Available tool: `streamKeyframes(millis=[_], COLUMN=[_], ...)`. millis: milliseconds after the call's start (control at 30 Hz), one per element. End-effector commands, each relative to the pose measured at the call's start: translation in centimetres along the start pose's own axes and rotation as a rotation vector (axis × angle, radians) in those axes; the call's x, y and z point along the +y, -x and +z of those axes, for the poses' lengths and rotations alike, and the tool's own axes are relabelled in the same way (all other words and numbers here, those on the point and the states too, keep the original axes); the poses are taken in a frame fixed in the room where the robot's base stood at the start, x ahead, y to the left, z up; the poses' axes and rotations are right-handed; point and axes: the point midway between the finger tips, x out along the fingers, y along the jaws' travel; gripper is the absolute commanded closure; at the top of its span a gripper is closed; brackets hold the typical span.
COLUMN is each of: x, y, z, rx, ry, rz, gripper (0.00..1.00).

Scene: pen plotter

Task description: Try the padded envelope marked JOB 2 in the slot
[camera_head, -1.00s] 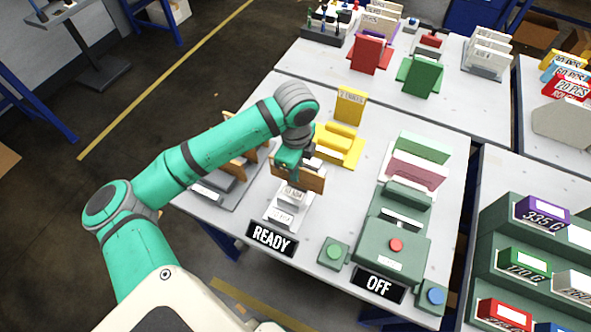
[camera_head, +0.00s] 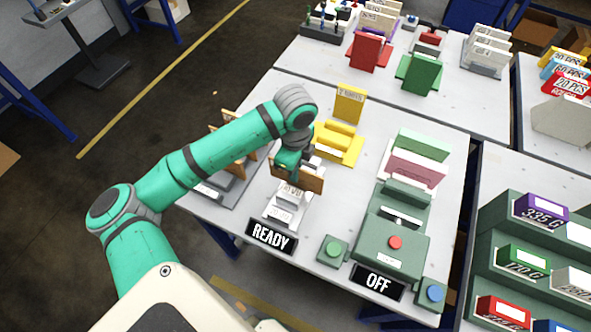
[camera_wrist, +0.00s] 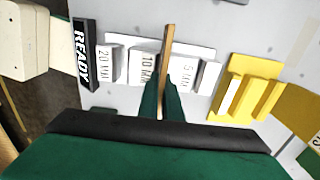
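My gripper (camera_head: 290,174) is shut on a thin brown padded envelope (camera_head: 312,180), held upright. In the wrist view the fingers (camera_wrist: 162,92) pinch the envelope (camera_wrist: 168,48), seen edge-on. No JOB 2 mark is readable on it. A white stepped slot block (camera_head: 280,212) stands below and in front of the envelope. In the wrist view the block (camera_wrist: 120,66) bears the labels 20 MM, 10 MM and 5 MM, and the envelope's edge lies between the 10 MM and 5 MM labels. I cannot tell whether its lower edge is inside a slot or above it.
A grey rack (camera_head: 236,186) with brown envelopes is left of my gripper. A yellow holder (camera_head: 338,150) stands close on the right. A READY sign (camera_head: 270,237) is in front. A green machine (camera_head: 388,250) with a red button and an OFF sign (camera_head: 378,283) are farther right.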

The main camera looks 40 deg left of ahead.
Motion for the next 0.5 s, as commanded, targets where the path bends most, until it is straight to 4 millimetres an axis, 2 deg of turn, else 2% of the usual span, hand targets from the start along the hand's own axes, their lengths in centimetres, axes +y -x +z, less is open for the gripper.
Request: streamKeyframes(millis=[500], x=[0.0], y=[-0.9], z=[-0.08], rx=[0.0], ry=[-0.002], rz=[0.001], gripper=[1.0])
